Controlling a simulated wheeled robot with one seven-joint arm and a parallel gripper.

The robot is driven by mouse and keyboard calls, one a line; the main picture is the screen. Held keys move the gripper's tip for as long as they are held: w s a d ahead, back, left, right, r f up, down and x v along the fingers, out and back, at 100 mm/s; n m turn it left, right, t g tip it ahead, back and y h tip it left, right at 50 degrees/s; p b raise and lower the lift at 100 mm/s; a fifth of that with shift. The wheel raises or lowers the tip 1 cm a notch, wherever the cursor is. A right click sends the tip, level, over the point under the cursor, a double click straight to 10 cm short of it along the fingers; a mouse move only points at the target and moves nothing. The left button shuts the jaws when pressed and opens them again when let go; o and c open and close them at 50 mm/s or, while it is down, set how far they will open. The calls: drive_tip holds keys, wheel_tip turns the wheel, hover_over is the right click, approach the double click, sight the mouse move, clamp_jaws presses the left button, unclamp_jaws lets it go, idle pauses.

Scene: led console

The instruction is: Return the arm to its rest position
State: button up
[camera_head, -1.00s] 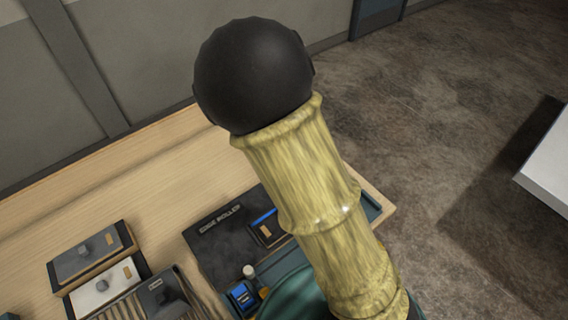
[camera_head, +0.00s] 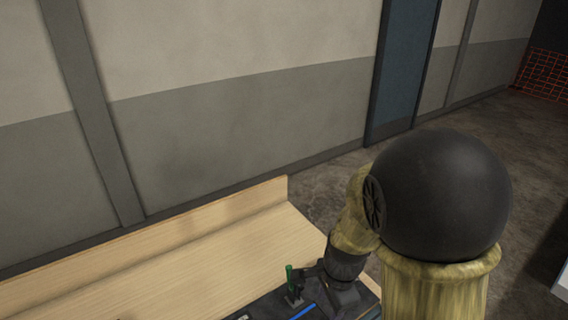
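My arm, with a black ball-shaped joint and mottled yellow links, stands at the right of the head view. Its far link bends down behind the joint to my dark gripper (camera_head: 322,287), low over the dark console (camera_head: 268,307) on the wooden bench. The fingers are small and dark against the console, so I cannot tell whether they are open or shut. A thin green upright piece (camera_head: 289,277) shows just left of the gripper; I cannot tell whether they touch. A blue strip (camera_head: 303,312) lies on the console below.
The wooden bench (camera_head: 180,262) has a raised back edge and looks bare left of the console. A grey wall (camera_head: 240,125) with a blue door-like panel (camera_head: 403,70) stands behind. Open floor (camera_head: 525,140) lies to the right, with a pale block edge (camera_head: 563,284) at the far right.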

drive_tip(key=s+d+r+n+t+b, duration=0.2)
drive_tip(key=d+n, duration=0.3)
drive_tip(key=n, duration=0.9)
drive_tip(key=shift+s+h, duration=0.3)
drive_tip(key=shift+s, duration=0.15)
drive_tip(key=shift+c, duration=1.2)
drive_tip(key=shift+d, duration=0.1)
